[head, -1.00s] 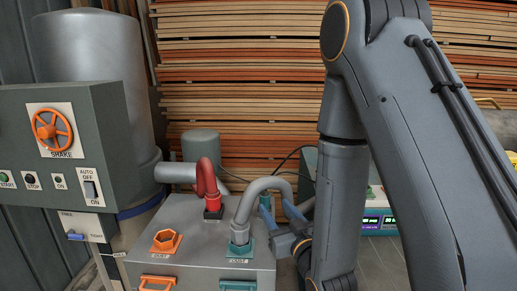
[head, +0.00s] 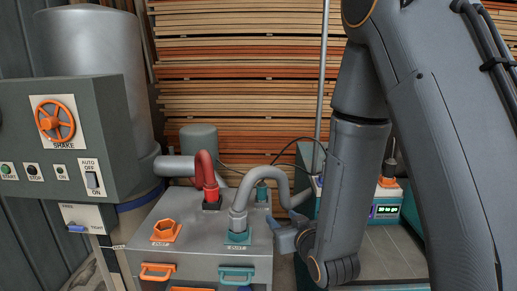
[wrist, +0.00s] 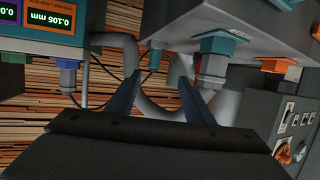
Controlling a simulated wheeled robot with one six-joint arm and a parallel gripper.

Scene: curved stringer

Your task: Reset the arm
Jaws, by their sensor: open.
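My gripper (wrist: 190,100) shows in the wrist view as two blue-grey fingers spread apart, with nothing held between them. In the head view my gripper (head: 287,236) is just right of the grey cabinet (head: 190,255), beside the grey curved hose (head: 262,175) and apart from it as far as I can tell. My arm (head: 365,150) comes down from the upper right, and its lower link hides part of what lies behind. The grey hose plugs into a teal socket (head: 237,238) on the cabinet top.
A red hose (head: 205,172) stands in the cabinet top near an orange hexagonal port (head: 165,231). A control panel (head: 60,140) with an orange wheel is at left. A device with a green display (head: 388,210) is at right. Stacked boards (head: 240,70) fill the back.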

